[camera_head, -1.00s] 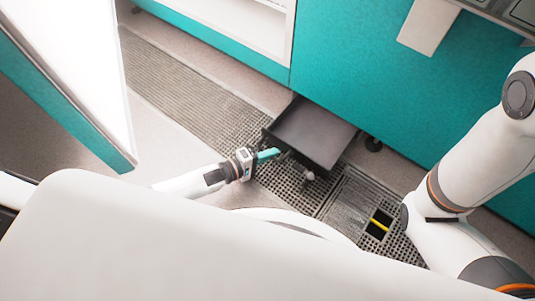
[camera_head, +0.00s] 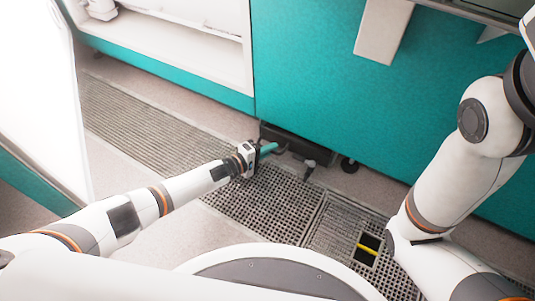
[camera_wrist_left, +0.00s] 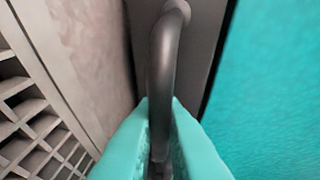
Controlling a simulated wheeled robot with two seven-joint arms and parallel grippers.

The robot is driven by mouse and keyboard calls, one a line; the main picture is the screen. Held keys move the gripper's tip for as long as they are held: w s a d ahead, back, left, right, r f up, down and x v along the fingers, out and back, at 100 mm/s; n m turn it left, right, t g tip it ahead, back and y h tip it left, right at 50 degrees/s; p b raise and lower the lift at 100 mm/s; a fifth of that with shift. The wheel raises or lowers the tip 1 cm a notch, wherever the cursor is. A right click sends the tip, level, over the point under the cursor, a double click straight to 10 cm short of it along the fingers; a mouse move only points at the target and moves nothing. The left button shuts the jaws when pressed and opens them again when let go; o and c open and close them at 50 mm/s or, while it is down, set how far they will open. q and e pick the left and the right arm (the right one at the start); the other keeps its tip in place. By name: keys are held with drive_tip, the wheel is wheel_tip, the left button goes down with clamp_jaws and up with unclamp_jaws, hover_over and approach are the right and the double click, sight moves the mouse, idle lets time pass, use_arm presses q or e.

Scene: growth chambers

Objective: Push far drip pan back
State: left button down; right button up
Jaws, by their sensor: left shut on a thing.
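The dark drip pan (camera_head: 315,149) sits low under the teal chamber in the head view, with only its front and a narrow strip showing. The rest is hidden beneath the chamber. My left gripper (camera_head: 268,149) is at the left part of the pan's front. In the left wrist view its teal fingertips (camera_wrist_left: 160,140) are shut on the pan's grey bar handle (camera_wrist_left: 166,60), one finger on each side. The pan's grey front (camera_wrist_left: 205,20) shows behind the handle. My right arm reaches in at the right, but its gripper is out of view.
A perforated floor grating (camera_head: 265,200) runs in front of the chamber (camera_head: 310,80). A small opening with a yellow bar (camera_head: 367,249) lies in it. A dark foot (camera_head: 349,165) stands right of the pan. A white open door (camera_head: 40,100) stands at the left.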

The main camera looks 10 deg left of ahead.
use_arm(q)
drive_tip(key=shift+w+a, duration=0.1)
drive_tip(key=shift+w, duration=0.15)
drive_tip(key=c, duration=1.5)
unclamp_jaws()
drive_tip(key=p+v, duration=0.7)
drive_tip(key=v, duration=0.4)
drive_tip(key=shift+r, duration=0.15)
drive_tip(key=shift+s+a, duration=0.15)
drive_tip(key=shift+s, duration=0.2)
